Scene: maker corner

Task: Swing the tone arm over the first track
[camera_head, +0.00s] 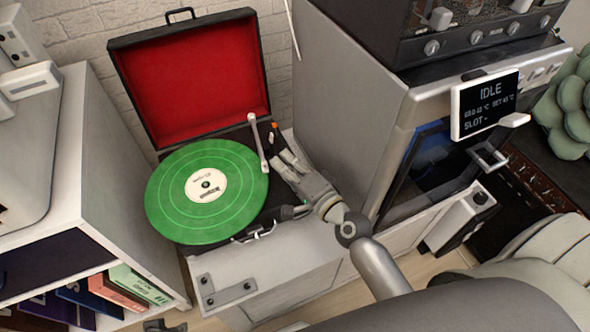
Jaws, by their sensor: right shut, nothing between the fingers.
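The record player (246,235) stands with its red-lined lid (195,85) open. A green record (205,222) with a white label lies on it. The white tone arm (257,142) runs from the player's back right corner toward the front, its lower end at the record's right rim. I cannot tell whether that end touches the record. My right gripper (283,163) is shut and empty, just right of the tone arm's lower end, over the player's right side. I see no clear contact between them.
A grey machine with a display reading IDLE (487,105) stands close on the right. A white shelf (110,190) with books stands on the left. A pale cabinet (275,265) bears the player. A green plant (568,105) is at the far right.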

